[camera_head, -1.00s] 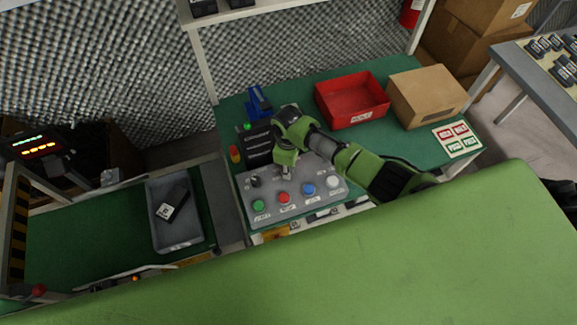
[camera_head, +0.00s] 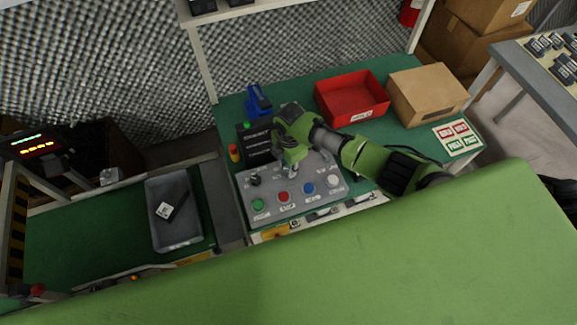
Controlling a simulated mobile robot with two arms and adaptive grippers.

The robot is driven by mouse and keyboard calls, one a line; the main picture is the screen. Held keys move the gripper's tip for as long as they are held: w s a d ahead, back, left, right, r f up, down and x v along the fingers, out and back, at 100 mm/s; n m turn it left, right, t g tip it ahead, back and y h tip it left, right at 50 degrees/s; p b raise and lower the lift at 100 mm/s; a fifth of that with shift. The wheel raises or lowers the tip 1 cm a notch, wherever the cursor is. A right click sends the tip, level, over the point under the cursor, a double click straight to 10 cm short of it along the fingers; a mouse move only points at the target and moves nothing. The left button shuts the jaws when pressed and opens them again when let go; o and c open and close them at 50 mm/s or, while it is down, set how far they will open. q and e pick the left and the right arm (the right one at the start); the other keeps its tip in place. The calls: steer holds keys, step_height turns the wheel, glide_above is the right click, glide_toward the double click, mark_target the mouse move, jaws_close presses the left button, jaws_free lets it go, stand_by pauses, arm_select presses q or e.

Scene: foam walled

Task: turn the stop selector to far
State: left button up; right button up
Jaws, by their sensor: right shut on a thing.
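The grey control panel (camera_head: 318,200) lies on the green bench, with a black knob (camera_head: 255,180) at its upper left and a front row of green (camera_head: 258,205), red (camera_head: 283,197), blue (camera_head: 308,188) and white (camera_head: 333,181) buttons. My right gripper (camera_head: 289,170) points down at the panel's back row, right of the black knob. It is shut on a small control there, apparently the stop selector; the fingers and wrist hide it, so its setting cannot be read. My left gripper is not in view.
A dark box with a green light (camera_head: 257,146) and a blue fixture (camera_head: 258,102) stand behind the panel. A red bin (camera_head: 350,116) and a cardboard box (camera_head: 427,95) are at the bench's back right. A grey tray (camera_head: 176,236) holding a dark part sits at left.

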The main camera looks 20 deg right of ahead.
steer(key=shift+n, duration=1.1)
steer(key=o, duration=1.1)
step_height(320, 180, up, 12)
steer(key=shift+s, duration=0.15)
steer(key=shift+d, duration=0.1)
